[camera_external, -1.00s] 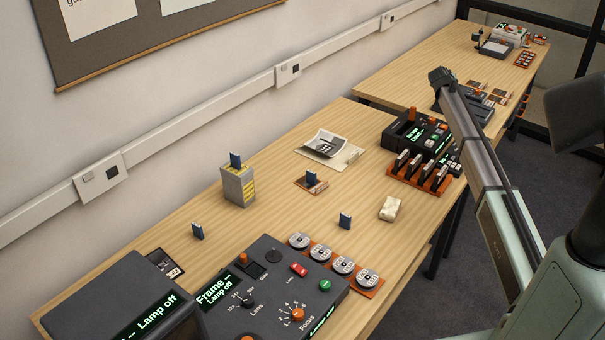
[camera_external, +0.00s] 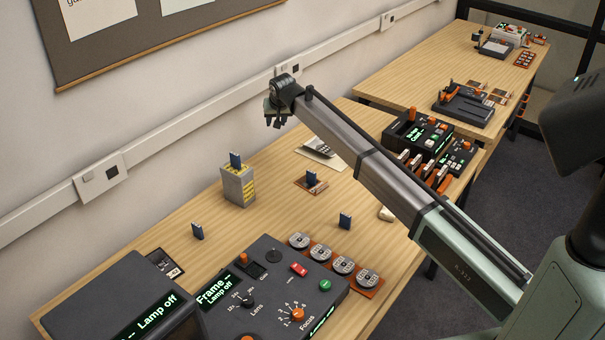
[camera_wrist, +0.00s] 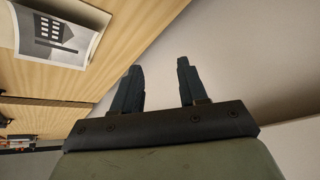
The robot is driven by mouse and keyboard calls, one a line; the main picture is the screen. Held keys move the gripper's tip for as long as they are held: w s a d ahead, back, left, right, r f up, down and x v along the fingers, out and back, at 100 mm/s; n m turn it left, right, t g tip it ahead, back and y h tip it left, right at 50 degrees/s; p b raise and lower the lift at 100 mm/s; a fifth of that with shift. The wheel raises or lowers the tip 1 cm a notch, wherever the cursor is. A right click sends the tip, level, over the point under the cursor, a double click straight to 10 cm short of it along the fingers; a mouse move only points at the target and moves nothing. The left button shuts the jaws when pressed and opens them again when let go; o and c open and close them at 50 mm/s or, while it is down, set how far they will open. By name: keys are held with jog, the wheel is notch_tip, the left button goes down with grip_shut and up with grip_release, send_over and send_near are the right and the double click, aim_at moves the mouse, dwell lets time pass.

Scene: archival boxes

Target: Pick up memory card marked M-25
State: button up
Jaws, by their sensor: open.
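One card (camera_external: 235,159) sticks up from the top of a grey block with yellow markings (camera_external: 238,188). One card (camera_external: 312,177) stands on a small brown base (camera_external: 318,187). Two more stand on the bare wood, one at the left (camera_external: 197,231) and one at the right (camera_external: 345,220). The marking M-25 is not readable on any of them. My gripper (camera_external: 276,122) is open and empty, high above the back of the table. Its two apart fingers also show in the wrist view (camera_wrist: 160,82).
A grey control panel (camera_external: 262,318) and a row of round reels on an orange strip (camera_external: 322,262) fill the front. A dark device (camera_external: 405,128) stands at the right. A printed sheet lies at the back, also in the wrist view (camera_wrist: 58,38). The wall runs behind.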

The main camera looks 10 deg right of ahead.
jog(key=s+a+n+g+y, duration=0.1)
jog(key=s+a+n+g, duration=0.1)
jog(key=s+a, duration=1.2)
jog(key=n+g+h, duration=0.2)
jog(key=n+g, duration=0.2)
jog(key=n, duration=0.3)
send_near(196, 225)
notch_tip(196, 225, down, 11)
jog(key=shift+s+f, duration=0.1)
jog(key=shift+f, duration=0.1)
grip_shut()
